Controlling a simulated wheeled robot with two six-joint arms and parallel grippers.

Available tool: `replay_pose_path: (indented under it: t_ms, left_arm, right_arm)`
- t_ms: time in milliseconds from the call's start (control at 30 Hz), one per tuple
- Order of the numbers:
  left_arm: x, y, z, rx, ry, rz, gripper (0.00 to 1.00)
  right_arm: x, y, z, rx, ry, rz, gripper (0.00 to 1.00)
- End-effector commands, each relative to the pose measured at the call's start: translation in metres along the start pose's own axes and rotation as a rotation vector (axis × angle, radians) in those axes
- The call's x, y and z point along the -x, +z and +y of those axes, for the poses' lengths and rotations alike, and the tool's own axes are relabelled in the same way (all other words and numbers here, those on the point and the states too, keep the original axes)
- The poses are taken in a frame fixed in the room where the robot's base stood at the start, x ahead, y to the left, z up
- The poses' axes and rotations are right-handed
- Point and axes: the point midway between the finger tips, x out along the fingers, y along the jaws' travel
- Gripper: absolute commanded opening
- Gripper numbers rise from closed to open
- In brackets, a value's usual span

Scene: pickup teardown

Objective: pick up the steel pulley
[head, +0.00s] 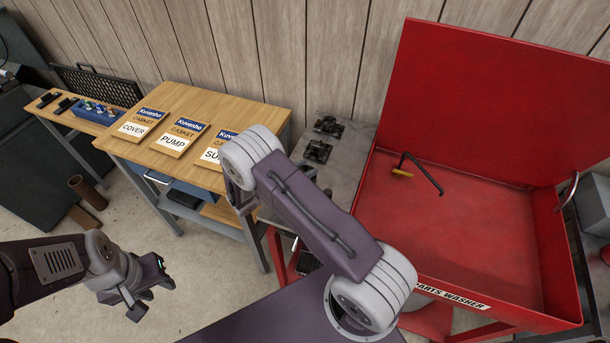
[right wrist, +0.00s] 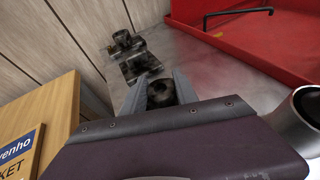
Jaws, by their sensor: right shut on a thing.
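A dark round part with a hole in its middle, which looks like the steel pulley (right wrist: 160,93), shows in the right wrist view. My right gripper (right wrist: 161,88) is shut on it, with a grey finger on either side. The grey metal bench top lies beyond it; I cannot tell whether the pulley touches the bench. In the head view my right arm hides the pulley and the right fingertips. My left gripper (head: 140,299) is open and empty over the floor at the lower left.
Two dark metal parts (head: 327,125) (head: 317,151) sit on the grey bench (head: 350,146). The red parts washer (head: 480,230) stands to the right, with a hooked spout. The wooden table (head: 215,103) with gasket boxes (head: 182,140) is to the left.

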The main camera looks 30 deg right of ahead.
Motion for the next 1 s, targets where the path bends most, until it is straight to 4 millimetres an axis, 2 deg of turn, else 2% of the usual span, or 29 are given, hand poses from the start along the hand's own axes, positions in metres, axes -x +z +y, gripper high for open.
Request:
replay_pose_path:
  t_ms: [233, 367, 467, 700, 800, 1000]
  left_arm:
    - [-0.001, 0.0, 0.0, 0.0, 0.0, 0.0, 0.36]
    - [-0.001, 0.0, 0.0, 0.0, 0.0, 0.0, 0.36]
    - [-0.002, 0.0, 0.0, 0.0, 0.0, 0.0, 0.36]
    - [-0.005, 0.001, 0.0, 0.0, 0.0, 0.0, 0.36]
    - [-0.006, 0.001, 0.0, 0.0, 0.0, 0.0, 0.36]
    - [-0.006, 0.001, 0.0, 0.0, 0.0, 0.0, 0.36]
  right_arm:
    - [-0.001, -0.005, -0.002, 0.002, -0.004, 0.01, 0.0]
    - [0.001, 0.0, -0.002, 0.001, -0.005, 0.01, 0.0]
    - [0.006, 0.013, -0.001, -0.002, -0.004, 0.008, 0.0]
    - [0.025, 0.067, -0.001, -0.004, -0.001, 0.007, 0.0]
    - [0.03, 0.082, -0.001, -0.003, -0.001, 0.006, 0.0]
    - [0.034, 0.092, -0.001, 0.001, -0.004, 0.005, 0.0]
